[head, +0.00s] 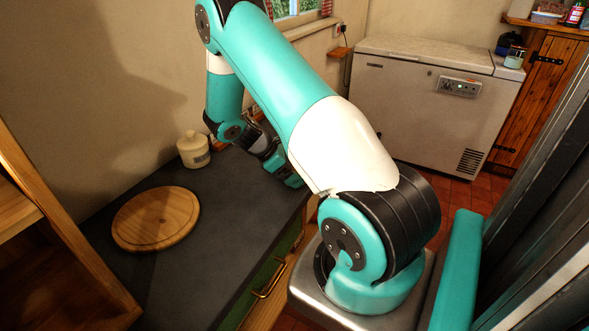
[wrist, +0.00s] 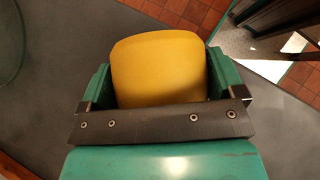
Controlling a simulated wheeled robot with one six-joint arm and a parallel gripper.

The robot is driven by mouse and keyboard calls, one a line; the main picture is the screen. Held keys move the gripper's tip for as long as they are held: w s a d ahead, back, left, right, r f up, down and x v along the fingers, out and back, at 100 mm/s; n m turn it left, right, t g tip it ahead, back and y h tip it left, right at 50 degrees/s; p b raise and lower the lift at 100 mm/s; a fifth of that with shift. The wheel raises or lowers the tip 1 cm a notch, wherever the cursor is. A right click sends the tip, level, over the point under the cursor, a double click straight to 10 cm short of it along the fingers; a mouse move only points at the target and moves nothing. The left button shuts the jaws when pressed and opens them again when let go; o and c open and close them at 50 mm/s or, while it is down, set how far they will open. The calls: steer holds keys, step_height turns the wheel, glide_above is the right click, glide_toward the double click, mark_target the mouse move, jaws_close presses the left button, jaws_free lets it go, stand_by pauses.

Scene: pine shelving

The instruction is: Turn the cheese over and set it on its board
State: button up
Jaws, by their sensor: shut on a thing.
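The cheese (wrist: 160,68) is a yellow block with rounded corners, seen in the wrist view between the two green fingers of my gripper (wrist: 160,80). My gripper is shut on it, one finger at each side. In the head view my gripper (head: 292,178) is near the right edge of the dark counter, mostly behind my arm, and the cheese is hidden there. The round wooden board (head: 155,212) lies flat on the counter to the left of my gripper, with nothing on it.
A cream jar (head: 193,150) with a lid stands on the dark counter (head: 235,225) near the wall, behind the board. Wooden shelving (head: 50,220) rises at the left. A white chest freezer (head: 430,100) stands at the back. The counter between board and gripper is clear.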

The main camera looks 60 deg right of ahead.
steer(key=shift+s+f, duration=0.1)
steer(key=shift+c, duration=0.3)
step_height(320, 180, up, 10)
steer(key=p, duration=1)
